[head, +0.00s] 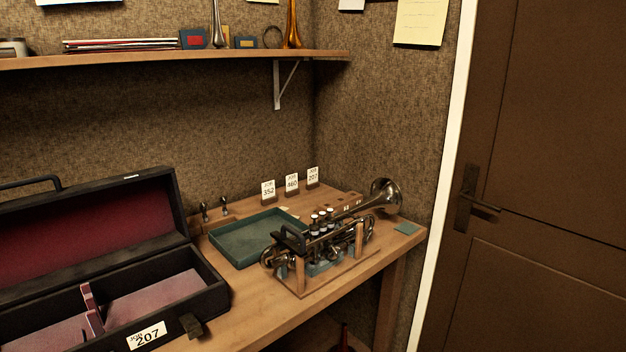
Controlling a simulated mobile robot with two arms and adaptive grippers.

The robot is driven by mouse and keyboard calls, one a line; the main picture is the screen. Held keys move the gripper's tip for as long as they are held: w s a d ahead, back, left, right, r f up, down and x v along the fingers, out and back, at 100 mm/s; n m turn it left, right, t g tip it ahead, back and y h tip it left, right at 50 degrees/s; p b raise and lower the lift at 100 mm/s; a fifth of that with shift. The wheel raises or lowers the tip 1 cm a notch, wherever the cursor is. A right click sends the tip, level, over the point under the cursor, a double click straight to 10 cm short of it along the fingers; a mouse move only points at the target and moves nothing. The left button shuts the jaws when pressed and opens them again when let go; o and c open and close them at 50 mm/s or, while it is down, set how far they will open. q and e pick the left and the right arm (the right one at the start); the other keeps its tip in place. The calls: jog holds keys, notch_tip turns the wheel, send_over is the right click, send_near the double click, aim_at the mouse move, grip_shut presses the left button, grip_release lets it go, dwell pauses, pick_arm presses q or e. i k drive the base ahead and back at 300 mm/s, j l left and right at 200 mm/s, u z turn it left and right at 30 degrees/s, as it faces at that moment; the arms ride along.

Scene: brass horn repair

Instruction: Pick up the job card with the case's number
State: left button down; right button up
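Three white job cards stand upright in small holders at the back of the workbench. The left card (268,189) reads 352, the middle card (292,183) reads 460, and the right card (313,175) reads 207. The open black instrument case (215,302) at the left has a label (147,336) reading JOB 207 on its front. Its lid is raised and its lining is dark red and pink. Neither of my grippers is in view.
A trumpet (350,212) rests on a wooden stand in front of the cards, its bell toward the back right. A green tray (238,258) lies left of it. A shelf (180,56) hangs above. A door (550,180) is at the right.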

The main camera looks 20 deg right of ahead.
aim_at(313, 183)
jog(key=i+l, duration=0.25)
jog(key=i+l+u, duration=0.1)
jog(key=i+l, duration=0.15)
jog(key=l, duration=0.25)
jog(key=i+l, duration=0.2)
jog(key=l, duration=0.15)
